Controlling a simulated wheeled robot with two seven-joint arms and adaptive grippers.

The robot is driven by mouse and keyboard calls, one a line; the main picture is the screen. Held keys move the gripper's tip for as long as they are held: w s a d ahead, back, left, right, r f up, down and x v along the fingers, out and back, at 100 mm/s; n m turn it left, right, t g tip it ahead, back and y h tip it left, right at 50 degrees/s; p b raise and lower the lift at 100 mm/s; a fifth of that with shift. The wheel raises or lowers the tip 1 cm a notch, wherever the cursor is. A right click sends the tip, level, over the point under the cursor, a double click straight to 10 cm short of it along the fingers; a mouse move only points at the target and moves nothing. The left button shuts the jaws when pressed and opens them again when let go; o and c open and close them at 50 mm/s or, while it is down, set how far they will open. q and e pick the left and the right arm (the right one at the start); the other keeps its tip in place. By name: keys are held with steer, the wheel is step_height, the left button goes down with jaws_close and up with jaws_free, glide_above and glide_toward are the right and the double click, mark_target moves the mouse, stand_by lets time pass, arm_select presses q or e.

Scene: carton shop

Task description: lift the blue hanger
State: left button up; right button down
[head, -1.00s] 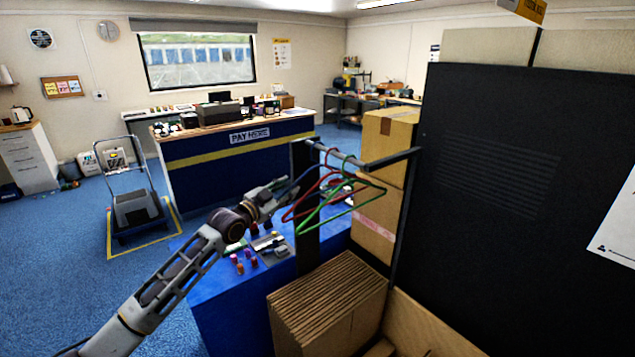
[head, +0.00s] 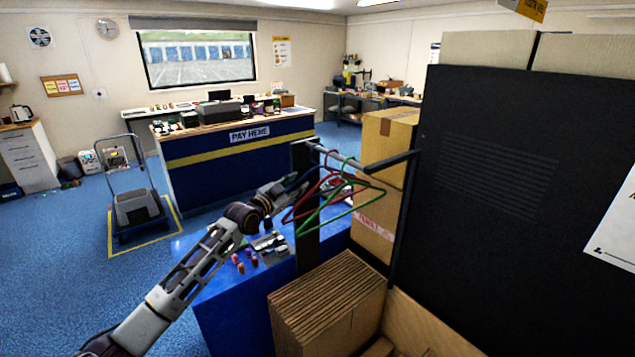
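A rail (head: 342,160) on a dark stand carries several hangers. A red hanger (head: 325,186) and a green hanger (head: 345,205) show clearly. The blue hanger (head: 312,175) shows only as a thin dark-blue line at the left end of the rail, mostly hidden by the post and the other hangers. My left gripper (head: 293,184) is at the left side of the hangers, close to the blue one. Its fingers are small and overlap the hangers and post, so I cannot tell whether they touch or hold it. My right gripper is not in view.
A blue table (head: 222,312) with small items stands below my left arm. Stacked cardboard (head: 325,305) and taped cartons (head: 388,135) are by the stand. A large black panel (head: 500,210) fills the right. A trolley (head: 137,205) and a pay counter (head: 235,160) stand beyond.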

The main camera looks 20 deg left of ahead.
arm_select(q)
steer(key=shift+w, duration=0.25)
stand_by(0.3)
jaws_close()
